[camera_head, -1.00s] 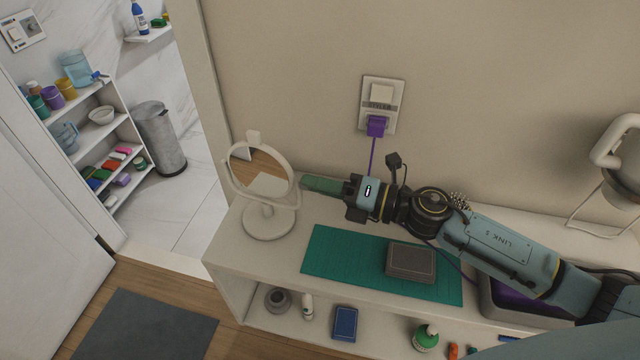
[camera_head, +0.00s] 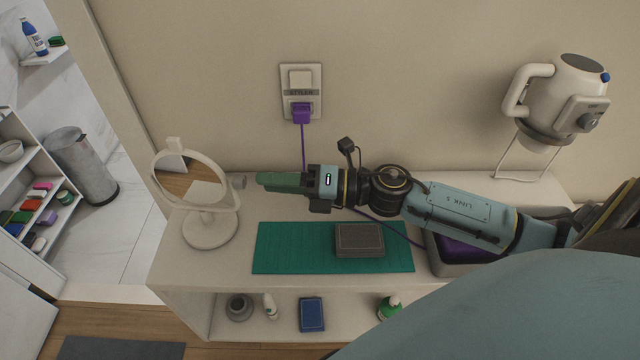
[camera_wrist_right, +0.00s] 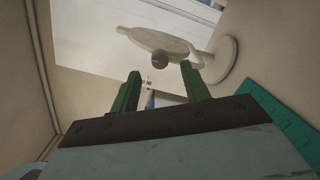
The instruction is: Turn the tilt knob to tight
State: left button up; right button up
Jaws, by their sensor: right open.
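The white round vanity mirror (camera_head: 209,229) stands upright on its disc base at the left end of the white counter. Its tilt knob (camera_head: 238,182), a small grey stub, sticks out from the right side of the mirror frame. My right gripper (camera_head: 263,180), with green fingers, points left at the knob, with a small gap between. In the right wrist view, the knob (camera_wrist_right: 160,61) shows ahead between the two parted fingers (camera_wrist_right: 160,83), beyond their tips. The fingers are open and empty. Any mark on the knob is too small to read. My left gripper is not seen.
A green mat (camera_head: 290,250) with a grey box (camera_head: 359,240) lies below my right arm. A purple plug (camera_head: 301,113) sits in the wall outlet, its cord running down behind the gripper. A hair dryer-like white appliance (camera_head: 560,95) hangs at right. Several items stand on the lower shelf.

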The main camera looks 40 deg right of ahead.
jog(key=b+v, duration=0.1)
jog(key=v, duration=0.8)
jog(key=shift+d, duration=0.15)
jog(key=shift+s, duration=0.1)
